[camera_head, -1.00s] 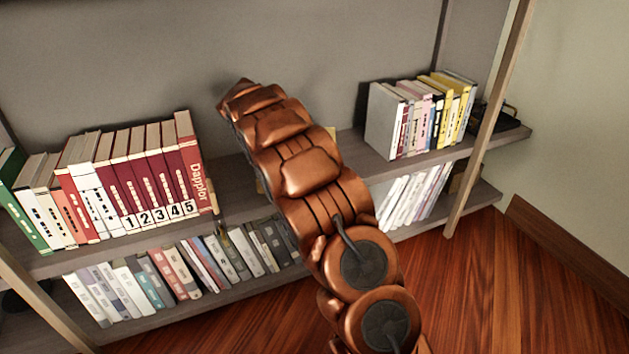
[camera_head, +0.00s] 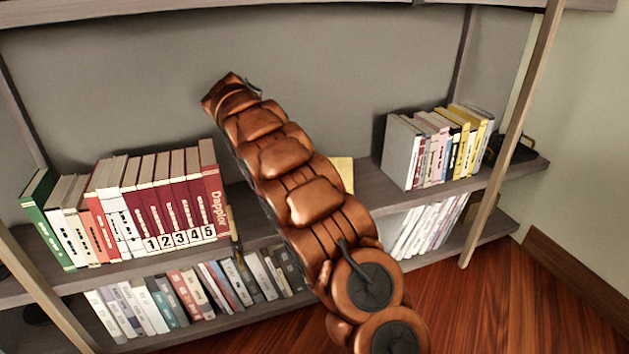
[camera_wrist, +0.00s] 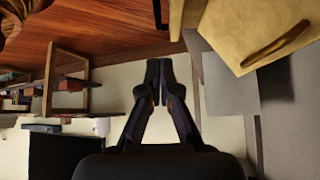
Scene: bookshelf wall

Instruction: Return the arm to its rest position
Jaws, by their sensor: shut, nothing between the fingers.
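My copper-coloured arm (camera_head: 300,180) rises from the bottom right of the head view towards the upper left, in front of the bookshelf. My gripper is hidden behind the arm in that view. In the wrist view my gripper (camera_wrist: 158,78) shows as two dark fingers with their tips together and nothing between them.
Upper shelf (camera_head: 130,268): red and white books (camera_head: 165,205) at left, grey and yellow books (camera_head: 435,145) at right. More books (camera_head: 195,290) fill the lower shelf. A yellowish thing (camera_head: 343,172) is partly behind my arm. A tan panel with a handle (camera_wrist: 245,30) is right of the fingers.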

